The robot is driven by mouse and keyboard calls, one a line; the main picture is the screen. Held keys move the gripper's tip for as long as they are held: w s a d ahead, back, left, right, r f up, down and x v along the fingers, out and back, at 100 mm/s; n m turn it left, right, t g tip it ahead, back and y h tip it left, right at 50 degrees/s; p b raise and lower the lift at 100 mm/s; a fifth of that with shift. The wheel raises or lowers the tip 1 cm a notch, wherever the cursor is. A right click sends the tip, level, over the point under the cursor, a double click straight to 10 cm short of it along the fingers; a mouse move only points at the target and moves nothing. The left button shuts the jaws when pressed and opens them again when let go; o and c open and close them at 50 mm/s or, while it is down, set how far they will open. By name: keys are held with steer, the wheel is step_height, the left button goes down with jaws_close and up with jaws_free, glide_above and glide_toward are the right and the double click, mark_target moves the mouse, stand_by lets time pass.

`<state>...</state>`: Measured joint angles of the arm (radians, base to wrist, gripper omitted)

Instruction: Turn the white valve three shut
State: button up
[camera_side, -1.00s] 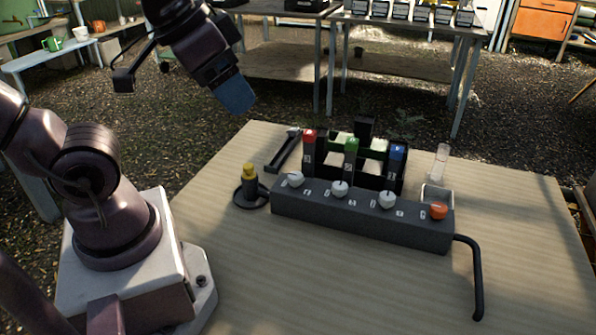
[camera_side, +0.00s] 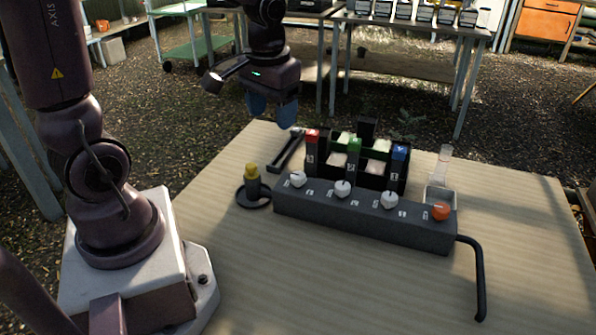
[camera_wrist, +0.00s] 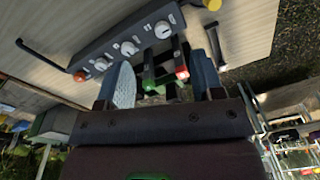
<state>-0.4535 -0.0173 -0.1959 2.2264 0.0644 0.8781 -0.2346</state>
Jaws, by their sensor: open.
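A dark manifold block (camera_side: 330,215) on the table carries three white valve knobs in a row, with an orange knob (camera_side: 440,211) at its right end. The white knobs are the left one (camera_side: 298,180), the middle one (camera_side: 343,188) and the right one (camera_side: 389,199), beside the orange. The printed numbers are too small to read surely. In the wrist view the right white knob (camera_wrist: 101,64) sits beside the orange one (camera_wrist: 80,76). My gripper (camera_side: 272,108) is open and empty, fingers pointing down, above the table's far left edge, apart from all knobs.
A black rack (camera_side: 370,180) with red, green and blue topped pieces stands behind the block. A yellow-topped post (camera_side: 252,178) stands left of it. A clear scoop-like tray (camera_side: 441,190) stands behind the right end, and a dark hose (camera_side: 478,275) bends down. The front table is clear.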

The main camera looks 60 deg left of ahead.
mark_target(298, 175)
steer(key=w+a+f+n, duration=0.4)
steer(key=w+f+n, duration=0.1)
steer(key=w+n, duration=0.15)
steer(key=shift+m+h, duration=0.25)
steer(key=shift+h, duration=0.05)
steer(key=f, duration=1.3)
steer(key=shift+w+d, duration=0.1)
steer(key=shift+d, duration=0.15)
steer(key=c, duration=0.9)
